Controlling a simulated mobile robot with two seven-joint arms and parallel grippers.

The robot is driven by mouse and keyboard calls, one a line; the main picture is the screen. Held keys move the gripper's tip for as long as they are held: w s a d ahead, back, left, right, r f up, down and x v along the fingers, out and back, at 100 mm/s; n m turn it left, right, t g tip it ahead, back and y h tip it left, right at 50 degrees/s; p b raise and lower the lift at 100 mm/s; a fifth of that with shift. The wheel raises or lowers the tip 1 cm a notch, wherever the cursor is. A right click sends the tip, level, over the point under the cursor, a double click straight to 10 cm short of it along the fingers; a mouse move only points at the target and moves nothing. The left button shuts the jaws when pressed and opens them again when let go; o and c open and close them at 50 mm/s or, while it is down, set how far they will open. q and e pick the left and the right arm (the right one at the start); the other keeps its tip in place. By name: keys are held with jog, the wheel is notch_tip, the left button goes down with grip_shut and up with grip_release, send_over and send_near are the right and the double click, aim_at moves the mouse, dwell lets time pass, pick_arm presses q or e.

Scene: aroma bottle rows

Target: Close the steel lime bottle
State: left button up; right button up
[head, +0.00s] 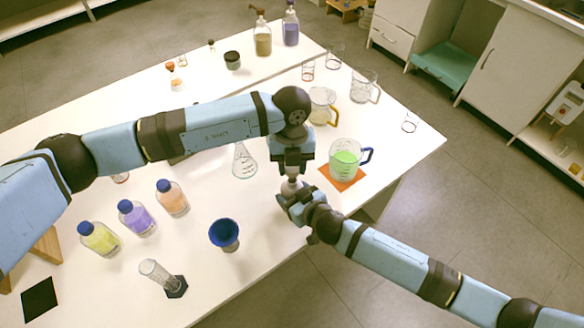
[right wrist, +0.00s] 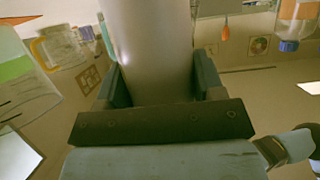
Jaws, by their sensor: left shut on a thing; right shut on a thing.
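The steel bottle (right wrist: 152,45) is a smooth grey cylinder that fills the top middle of the right wrist view, between the fingers of my right gripper (right wrist: 155,88). In the head view only a small pale grey part of the bottle (head: 291,187) shows between my two grippers. My right gripper (head: 292,196) is shut on the bottle's body. My left gripper (head: 291,172) is directly above, pointing down, and shut at the bottle's top. What it grips, apparently the cap, is mostly hidden by its fingers.
A jug of green liquid (head: 345,158) stands on an orange mat (head: 341,178) close to the right. Blue-capped yellow (head: 100,239), purple (head: 137,219) and orange (head: 172,198) bottles form a row.

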aim_at(291, 181)
pick_arm(q)
jog(key=shift+f, duration=0.9)
jog(key=shift+f, duration=0.85)
jog(key=shift+f, duration=0.55)
jog(key=shift+s+a+f, duration=0.1)
jog(key=shift+a+f, duration=0.05)
jog(key=shift+f, duration=0.3)
pick_arm(e)
jog(key=shift+a+r, duration=0.1)
jog(key=shift+a, duration=0.05)
pick_arm(q)
jog(key=shift+r, duration=0.5)
jog(key=shift+r, duration=0.45)
jog(key=shift+f, duration=0.5)
dwell(0.7)
